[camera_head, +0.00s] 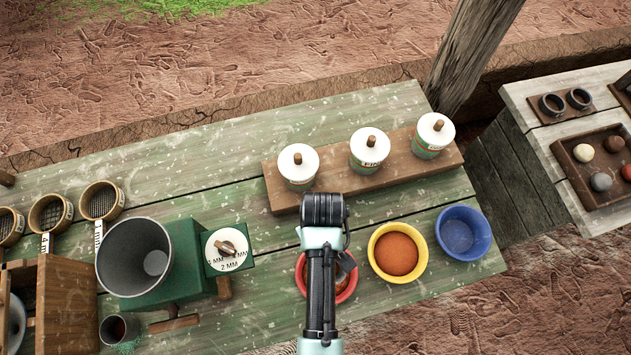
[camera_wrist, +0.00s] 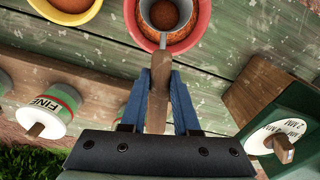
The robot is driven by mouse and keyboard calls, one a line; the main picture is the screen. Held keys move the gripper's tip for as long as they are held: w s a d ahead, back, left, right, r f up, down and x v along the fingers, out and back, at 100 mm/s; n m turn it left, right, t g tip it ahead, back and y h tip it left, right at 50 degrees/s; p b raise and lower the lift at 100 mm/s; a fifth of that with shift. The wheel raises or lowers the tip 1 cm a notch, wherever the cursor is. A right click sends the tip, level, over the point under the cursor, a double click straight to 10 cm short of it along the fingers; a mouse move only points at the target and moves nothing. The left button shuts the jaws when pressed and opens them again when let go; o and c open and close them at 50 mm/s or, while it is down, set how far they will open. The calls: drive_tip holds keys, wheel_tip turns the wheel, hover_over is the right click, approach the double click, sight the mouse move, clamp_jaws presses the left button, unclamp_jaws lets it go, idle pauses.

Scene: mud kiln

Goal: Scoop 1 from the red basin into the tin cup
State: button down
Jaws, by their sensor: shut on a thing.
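The red basin (camera_head: 345,290) stands on the green table, partly hidden behind my arm, with orange-red powder in it. In the wrist view the red basin (camera_wrist: 203,30) is at the top. My gripper (camera_wrist: 154,88) is shut on the wooden handle of a scoop (camera_wrist: 160,70). The scoop's grey round bowl is over or in the basin, with brown-red material showing inside; I cannot tell whether it touches the powder. A small dark cup (camera_head: 118,328), perhaps the tin cup, stands at lower left.
A yellow basin (camera_head: 398,250) of orange powder and a blue basin (camera_head: 463,232) stand to the right. Several white-lidded jars (camera_head: 298,166) stand on a wooden board (camera_head: 395,174) behind. A green mill with a grey hopper (camera_head: 135,257) stands to the left, between basin and cup.

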drive_tip(key=shift+s+a+r, duration=0.1)
drive_tip(key=shift+a+r, duration=0.05)
drive_tip(key=shift+a, duration=0.2)
drive_tip(key=shift+a+f, duration=0.1)
drive_tip(key=shift+f, duration=0.15)
drive_tip(key=shift+s+f+b, duration=0.15)
drive_tip(key=shift+f+b, duration=0.6)
drive_tip(key=shift+b, duration=0.25)
wheel_tip(320, 180, down, 4)
drive_tip(key=b, duration=0.3)
drive_tip(key=shift+r+b, duration=0.2)
drive_tip(key=shift+b, duration=0.2)
drive_tip(key=shift+f+b, duration=1.6)
drive_tip(key=shift+f, duration=0.9)
drive_tip(key=shift+f, duration=0.4)
